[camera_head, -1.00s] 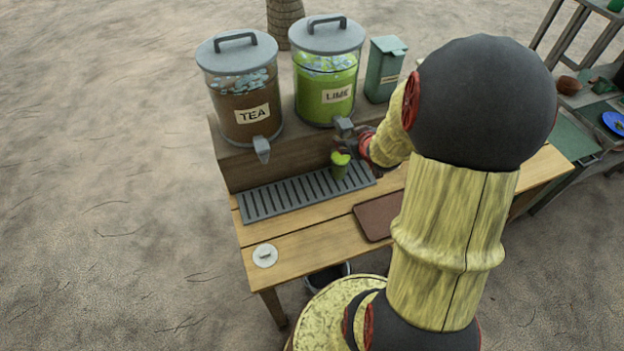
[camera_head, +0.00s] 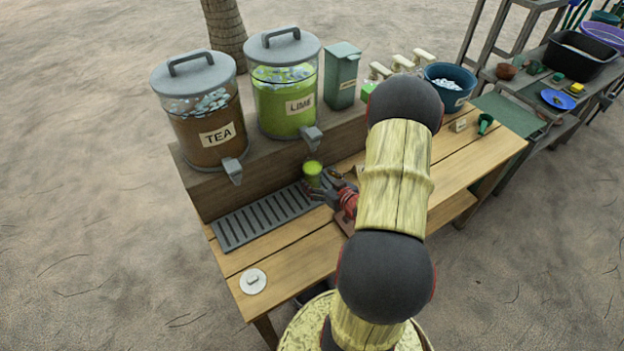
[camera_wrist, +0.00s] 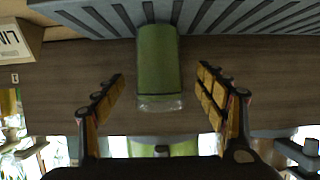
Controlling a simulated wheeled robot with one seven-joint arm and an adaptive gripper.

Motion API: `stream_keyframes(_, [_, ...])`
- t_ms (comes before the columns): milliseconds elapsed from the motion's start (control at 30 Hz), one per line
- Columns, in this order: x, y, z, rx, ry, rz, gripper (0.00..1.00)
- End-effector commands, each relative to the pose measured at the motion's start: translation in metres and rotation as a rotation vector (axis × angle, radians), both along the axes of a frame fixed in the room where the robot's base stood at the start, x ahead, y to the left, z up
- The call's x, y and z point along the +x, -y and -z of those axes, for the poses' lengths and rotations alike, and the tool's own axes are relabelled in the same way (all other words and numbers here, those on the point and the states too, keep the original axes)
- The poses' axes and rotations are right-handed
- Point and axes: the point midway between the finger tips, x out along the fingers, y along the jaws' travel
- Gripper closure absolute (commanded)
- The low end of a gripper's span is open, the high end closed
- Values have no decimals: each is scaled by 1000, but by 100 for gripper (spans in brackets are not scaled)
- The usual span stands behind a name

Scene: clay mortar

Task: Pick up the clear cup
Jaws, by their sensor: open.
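The clear cup (camera_head: 312,174), filled with green liquid, stands at the right end of the slatted drip tray (camera_head: 236,226), below the lime dispenser's tap. In the wrist view, which looks upside down, the cup (camera_wrist: 158,60) hangs from the tray slats at the top, its clear rim lower down. My gripper (camera_head: 327,190) is just to the front right of the cup. In the wrist view its open fingers (camera_wrist: 160,78) lie on either side of the cup, with a gap showing on both sides.
The tea dispenser (camera_head: 207,135) and lime dispenser (camera_head: 286,105) stand on a wooden ledge behind the tray, the lime tap (camera_head: 312,137) close above the cup. A green bin (camera_head: 342,75) and blue bucket (camera_head: 449,88) are farther right. A white lid (camera_head: 253,281) lies at front left.

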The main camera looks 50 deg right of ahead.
Motion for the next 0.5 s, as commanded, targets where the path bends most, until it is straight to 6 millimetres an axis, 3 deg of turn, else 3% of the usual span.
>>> stream_keyframes(233, [32,11,14,0,-1,-2,28])
stream_keyframes(500, [38,14,14,0,0,1,28])
